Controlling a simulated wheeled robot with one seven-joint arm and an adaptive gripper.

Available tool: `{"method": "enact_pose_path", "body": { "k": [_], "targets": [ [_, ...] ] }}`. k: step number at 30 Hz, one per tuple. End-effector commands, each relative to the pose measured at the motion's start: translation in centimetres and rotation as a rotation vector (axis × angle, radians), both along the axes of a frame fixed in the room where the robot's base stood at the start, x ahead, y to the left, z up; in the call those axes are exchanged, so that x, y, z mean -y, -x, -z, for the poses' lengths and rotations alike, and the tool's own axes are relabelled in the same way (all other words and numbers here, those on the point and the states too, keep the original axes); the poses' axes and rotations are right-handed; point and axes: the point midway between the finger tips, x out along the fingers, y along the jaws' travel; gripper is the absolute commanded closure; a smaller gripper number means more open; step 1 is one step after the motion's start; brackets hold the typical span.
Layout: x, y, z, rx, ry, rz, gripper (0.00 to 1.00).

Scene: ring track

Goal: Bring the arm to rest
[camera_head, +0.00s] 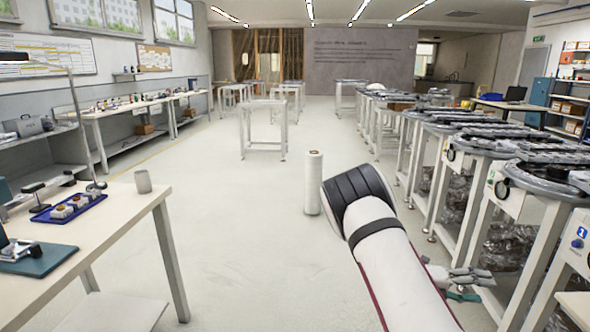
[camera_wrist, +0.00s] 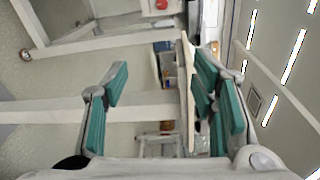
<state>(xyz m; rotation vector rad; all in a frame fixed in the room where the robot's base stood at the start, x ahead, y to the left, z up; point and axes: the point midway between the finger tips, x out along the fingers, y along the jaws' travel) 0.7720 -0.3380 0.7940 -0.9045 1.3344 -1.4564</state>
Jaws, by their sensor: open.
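My arm (camera_head: 395,270), white with a black elbow section, reaches up from the bottom of the head view and bends over. My gripper (camera_head: 468,285) shows partly behind it at the lower right, close to the row of track tables; I cannot tell whether it touches them. In the wrist view my gripper (camera_wrist: 158,95) has its teal finger pads wide apart, with nothing held between them. The wrist view is turned on its side, with ceiling lights at the right.
Track tables (camera_head: 520,147) line the right side. A workbench (camera_head: 115,207) with a blue tray (camera_head: 68,209) and a grey cup (camera_head: 143,181) stands at the left. A white roll (camera_head: 313,183) stands on the floor ahead.

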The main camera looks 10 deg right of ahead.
Motion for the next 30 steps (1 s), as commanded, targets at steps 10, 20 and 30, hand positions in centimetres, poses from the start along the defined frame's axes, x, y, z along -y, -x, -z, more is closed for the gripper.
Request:
{"method": "enact_pose_path", "body": {
  "k": [10,20,30],
  "targets": [
    [-2.4,2.5,-3.9,0.323,-0.042,0.148,0.47],
    [-8.2,7.6,-10.0,0.881,-0.097,0.468,0.47],
    [-15.9,13.8,-15.4,1.397,-0.119,0.884,0.47]
  ]
}}
